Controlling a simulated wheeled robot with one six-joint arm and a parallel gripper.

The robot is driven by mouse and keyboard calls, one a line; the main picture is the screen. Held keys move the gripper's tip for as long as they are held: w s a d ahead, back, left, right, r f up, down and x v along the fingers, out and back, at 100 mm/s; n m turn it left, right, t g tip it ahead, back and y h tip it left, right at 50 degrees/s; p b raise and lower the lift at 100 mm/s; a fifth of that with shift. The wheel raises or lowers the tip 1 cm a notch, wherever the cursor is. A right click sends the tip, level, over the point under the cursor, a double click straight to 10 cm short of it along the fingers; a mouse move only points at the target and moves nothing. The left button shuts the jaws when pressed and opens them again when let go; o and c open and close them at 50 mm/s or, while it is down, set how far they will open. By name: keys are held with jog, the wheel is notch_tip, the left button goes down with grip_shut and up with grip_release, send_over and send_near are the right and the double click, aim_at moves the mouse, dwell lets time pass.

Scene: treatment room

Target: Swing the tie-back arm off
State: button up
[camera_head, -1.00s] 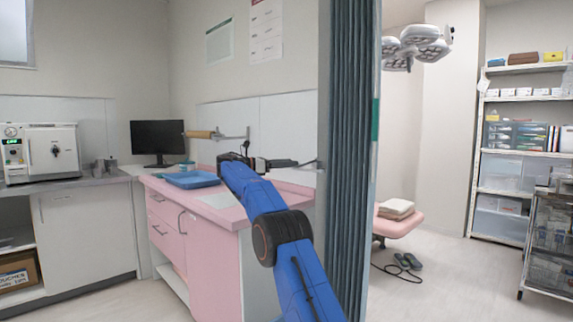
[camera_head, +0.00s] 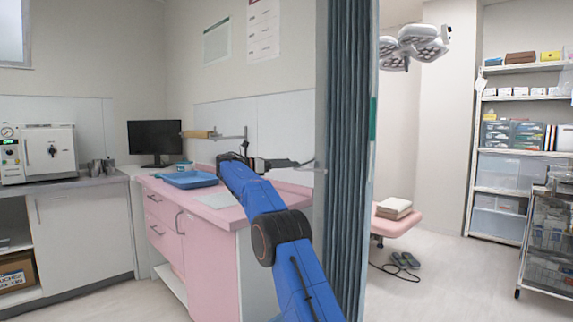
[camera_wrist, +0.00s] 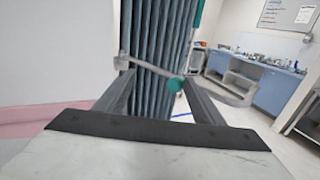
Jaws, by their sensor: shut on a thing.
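The tie-back arm (camera_wrist: 150,68) is a thin grey metal rod with a teal knob (camera_wrist: 175,84) at its end. In the wrist view it slants across the front of the pleated blue-grey curtain (camera_wrist: 158,35). My gripper (camera_wrist: 158,77) is shut on the tie-back arm, with one dark finger on each side; the exact contact is hard to see. In the head view my gripper (camera_head: 290,163) is just left of the curtain (camera_head: 345,150), above the pink counter. The rod shows there only as a small pale piece beside the curtain edge.
A pink counter (camera_head: 222,212) with a blue tray (camera_head: 188,180) stands left of my arm. A wooden-handled bar (camera_head: 200,134) sticks out from the wall above it. Right of the curtain are a pink couch (camera_head: 394,226), a shelf rack (camera_head: 510,178) and open floor.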

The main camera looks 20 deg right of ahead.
jog(key=shift+w+d+f, duration=0.1)
jog(key=shift+w+f, duration=0.1)
jog(key=shift+f, duration=0.2)
jog(key=shift+c, duration=0.3)
jog(key=shift+a, duration=0.3)
jog(key=shift+c, duration=0.6)
jog(key=a, duration=1.7)
jog(key=shift+w+r, duration=0.35)
